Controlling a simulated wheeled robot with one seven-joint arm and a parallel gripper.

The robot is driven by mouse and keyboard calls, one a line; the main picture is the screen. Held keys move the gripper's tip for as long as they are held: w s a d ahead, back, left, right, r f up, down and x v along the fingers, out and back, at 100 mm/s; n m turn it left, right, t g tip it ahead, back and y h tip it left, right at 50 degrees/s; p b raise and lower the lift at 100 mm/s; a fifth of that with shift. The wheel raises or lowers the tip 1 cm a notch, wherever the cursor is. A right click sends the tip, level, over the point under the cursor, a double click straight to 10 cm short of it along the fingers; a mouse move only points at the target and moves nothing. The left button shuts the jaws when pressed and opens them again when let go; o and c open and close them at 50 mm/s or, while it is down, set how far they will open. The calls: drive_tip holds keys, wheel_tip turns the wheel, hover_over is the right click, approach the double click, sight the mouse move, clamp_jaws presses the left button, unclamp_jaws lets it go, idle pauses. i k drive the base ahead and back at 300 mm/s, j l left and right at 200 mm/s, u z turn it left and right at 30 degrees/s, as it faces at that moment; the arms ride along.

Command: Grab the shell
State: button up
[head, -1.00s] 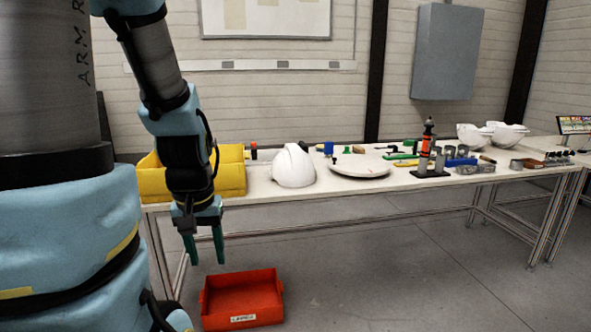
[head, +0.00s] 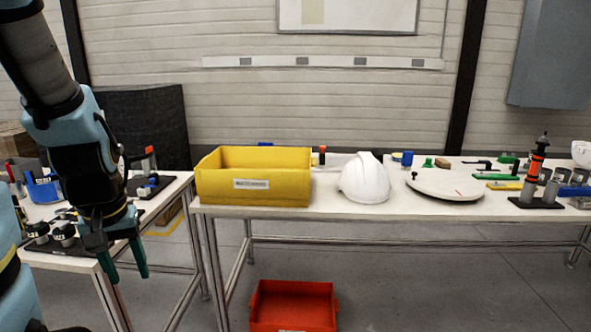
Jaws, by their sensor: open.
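A white helmet shell (head: 365,179) sits on the long white table (head: 440,209), between a yellow bin and a round white disc. Another white shell (head: 582,152) shows in part at the right edge of the view, farther along the table. My gripper (head: 126,270) hangs at the left with its two green fingers pointing down, apart and empty. It is well to the left of the near shell, in front of a second table, and touches nothing that I can see.
The yellow bin (head: 254,178) stands left of the shell. The round disc (head: 446,183) lies to its right, with several tools beyond. A red bin (head: 293,306) is on the floor below. A second table (head: 75,262) with parts stands at the left.

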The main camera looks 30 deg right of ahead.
sight(364, 180)
drive_tip(key=l+u, duration=0.3)
drive_tip(key=l, duration=0.15)
drive_tip(key=l+u, duration=0.25)
drive_tip(key=l, duration=0.2)
drive_tip(key=k+l+u, duration=0.1)
drive_tip(key=l+u, duration=0.2)
drive_tip(key=k+l+u, duration=0.15)
drive_tip(key=l+u, duration=0.15)
drive_tip(key=l, duration=0.2)
drive_tip(key=k+l+u, duration=0.25)
drive_tip(key=l, duration=0.15)
drive_tip(key=i, duration=0.1)
